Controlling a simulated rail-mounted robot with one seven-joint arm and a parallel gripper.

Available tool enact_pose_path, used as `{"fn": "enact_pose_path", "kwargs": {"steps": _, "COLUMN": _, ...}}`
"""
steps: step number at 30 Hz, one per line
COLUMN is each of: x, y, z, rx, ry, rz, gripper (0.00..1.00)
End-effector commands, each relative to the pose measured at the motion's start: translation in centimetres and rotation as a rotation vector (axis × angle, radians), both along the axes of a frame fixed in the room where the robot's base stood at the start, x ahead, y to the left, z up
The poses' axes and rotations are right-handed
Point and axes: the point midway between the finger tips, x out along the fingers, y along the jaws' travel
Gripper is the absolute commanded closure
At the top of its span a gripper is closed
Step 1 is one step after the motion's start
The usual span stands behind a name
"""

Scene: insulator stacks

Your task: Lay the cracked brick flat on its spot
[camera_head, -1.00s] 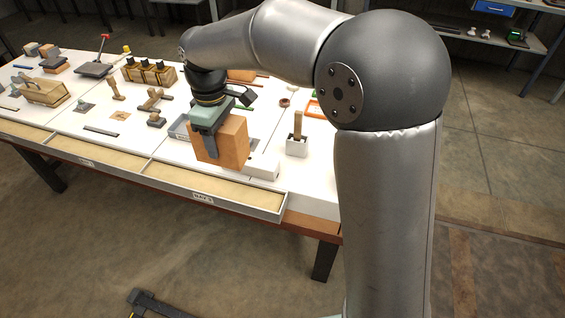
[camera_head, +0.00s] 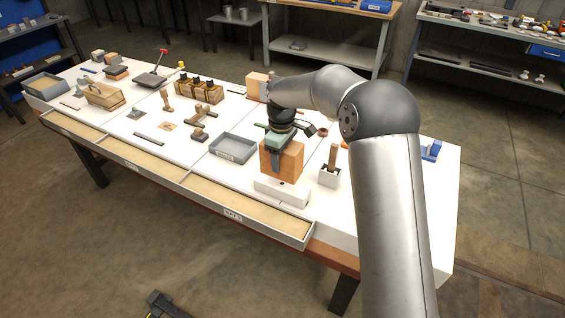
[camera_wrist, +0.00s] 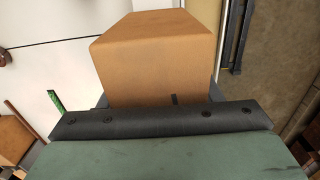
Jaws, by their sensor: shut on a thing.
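My gripper (camera_head: 270,161) is shut on an orange-brown brick (camera_head: 288,161), with a dark finger down its left side in the head view. The brick hangs upright, its larger face towards the head camera, just behind a white block (camera_head: 283,191). I cannot tell whether its bottom touches the table. In the wrist view the brick (camera_wrist: 155,55) sticks out beyond the dark gripper bar. A small dark mark shows near its lower edge there; I cannot tell if it is a crack. I cannot make out a marked spot for the brick.
A grey tray (camera_head: 233,147) lies left of the brick. Another tan block (camera_head: 257,87) stands at the back. An open drawer (camera_head: 250,213) juts out in front. The white tabletop (camera_head: 180,150) has bare patches.

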Motion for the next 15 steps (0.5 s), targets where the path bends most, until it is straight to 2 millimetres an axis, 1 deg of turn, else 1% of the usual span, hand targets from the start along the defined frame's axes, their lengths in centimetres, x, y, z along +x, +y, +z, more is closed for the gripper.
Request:
{"fn": "enact_pose_path", "kwargs": {"steps": 4, "x": 0.7, "y": -0.2, "z": -0.7, "rx": 0.001, "ry": -0.003, "rz": 0.000, "gripper": 0.79}}
{"fn": "enact_pose_path", "kwargs": {"steps": 10, "x": 0.6, "y": -0.2, "z": -3.4, "rx": -0.001, "ry": 0.000, "rz": 0.001, "gripper": 0.79}}
{"fn": "enact_pose_path", "kwargs": {"steps": 15, "x": 0.7, "y": -0.2, "z": -3.7, "rx": 0.000, "ry": -0.004, "rz": 0.000, "gripper": 0.79}}
